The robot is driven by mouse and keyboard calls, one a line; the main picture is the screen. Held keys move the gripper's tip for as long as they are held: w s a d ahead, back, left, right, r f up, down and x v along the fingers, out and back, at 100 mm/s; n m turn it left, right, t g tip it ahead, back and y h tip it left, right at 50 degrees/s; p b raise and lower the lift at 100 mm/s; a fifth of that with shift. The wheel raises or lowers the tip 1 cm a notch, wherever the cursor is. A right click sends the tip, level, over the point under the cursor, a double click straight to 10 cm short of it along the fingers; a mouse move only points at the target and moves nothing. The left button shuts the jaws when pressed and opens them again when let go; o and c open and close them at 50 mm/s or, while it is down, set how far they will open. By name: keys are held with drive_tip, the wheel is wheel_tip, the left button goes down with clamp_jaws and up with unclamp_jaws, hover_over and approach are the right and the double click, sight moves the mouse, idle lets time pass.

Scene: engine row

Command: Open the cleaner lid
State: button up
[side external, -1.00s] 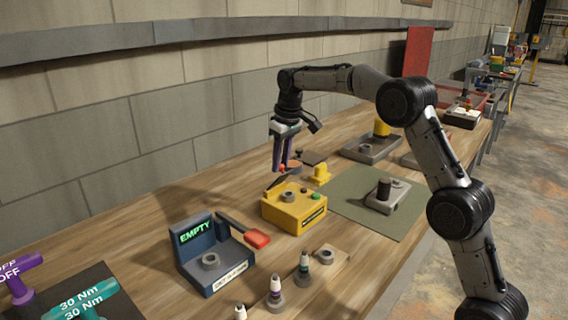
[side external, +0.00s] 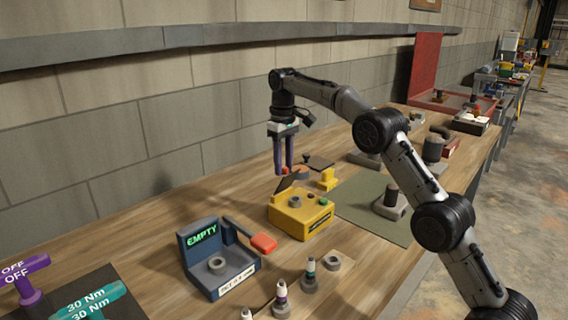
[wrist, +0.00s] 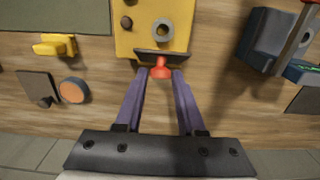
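A yellow box (side external: 300,214), seemingly the cleaner, has a dark lid (side external: 287,182) standing raised and tilted at its back edge. Its top is uncovered, with a grey ring and small buttons showing. In the wrist view the yellow box (wrist: 150,22) is at the top, the lid (wrist: 161,55) shows nearly edge-on, and its red knob (wrist: 160,70) points toward me. My gripper (side external: 283,172) hangs with its purple fingers down, behind the lid. In the wrist view my gripper (wrist: 160,76) is open, with a finger on either side of the knob. Whether either finger touches it is unclear.
A blue unit (side external: 219,262) reading EMPTY, with a red-ended lever (side external: 262,242), stands to the left. A yellow piece (side external: 328,179) and a dark plate (side external: 318,162) lie close on the right. Small posts (side external: 309,278) stand in front. A green mat (side external: 362,205) lies right.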

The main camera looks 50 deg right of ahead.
drive_tip(key=shift+o, duration=1.3)
drive_tip(key=shift+r, duration=1.6)
drive_tip(key=s+a+r, duration=0.2)
drive_tip(key=s+r, duration=0.7)
drive_tip(key=s, duration=0.5)
drive_tip(key=shift+a+r, duration=0.2)
drive_tip(key=shift+r, duration=0.2)
